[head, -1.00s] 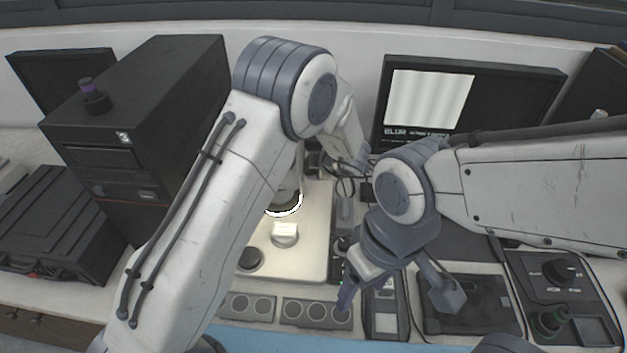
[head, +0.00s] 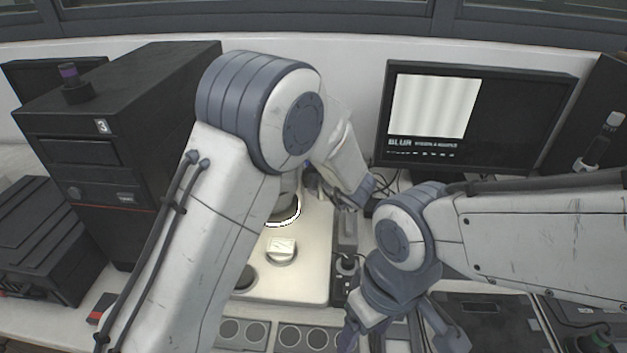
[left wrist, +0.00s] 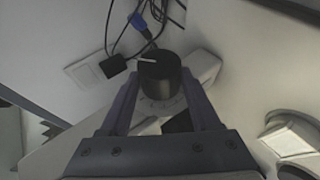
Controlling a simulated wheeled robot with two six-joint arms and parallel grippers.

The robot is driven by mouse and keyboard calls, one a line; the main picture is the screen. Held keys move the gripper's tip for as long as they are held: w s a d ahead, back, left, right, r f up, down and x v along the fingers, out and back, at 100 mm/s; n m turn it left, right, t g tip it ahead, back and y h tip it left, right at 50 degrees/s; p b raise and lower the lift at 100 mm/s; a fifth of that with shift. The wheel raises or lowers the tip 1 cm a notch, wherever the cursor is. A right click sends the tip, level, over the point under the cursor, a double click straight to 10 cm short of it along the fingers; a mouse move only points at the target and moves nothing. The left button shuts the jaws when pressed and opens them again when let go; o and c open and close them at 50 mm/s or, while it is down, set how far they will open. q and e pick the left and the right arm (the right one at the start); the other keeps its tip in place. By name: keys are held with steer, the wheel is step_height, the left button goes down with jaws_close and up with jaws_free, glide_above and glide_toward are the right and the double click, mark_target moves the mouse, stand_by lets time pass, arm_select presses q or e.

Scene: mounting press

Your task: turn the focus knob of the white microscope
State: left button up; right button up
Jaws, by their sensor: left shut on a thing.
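The white microscope shows in the head view as a pale lit base (head: 312,287) with a dark round part above it; my left arm covers much of it. In the left wrist view the black focus knob (left wrist: 160,72), with a white mark on its face, sits between the fingers of my left gripper (left wrist: 162,92). That gripper is shut on the knob.
A monitor (head: 432,118) at the back shows a striped picture and the word BLUR. A black computer tower (head: 105,160) stands left. Cables run behind the microscope in the left wrist view (left wrist: 135,30). Control boxes line the front, under my right arm.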

arm_select(q)
steer(key=o, duration=1.4)
steer(key=shift+c, duration=0.2)
steer(key=v, duration=1)
steer(key=shift+s, duration=0.25)
steer(key=shift+r, duration=0.1)
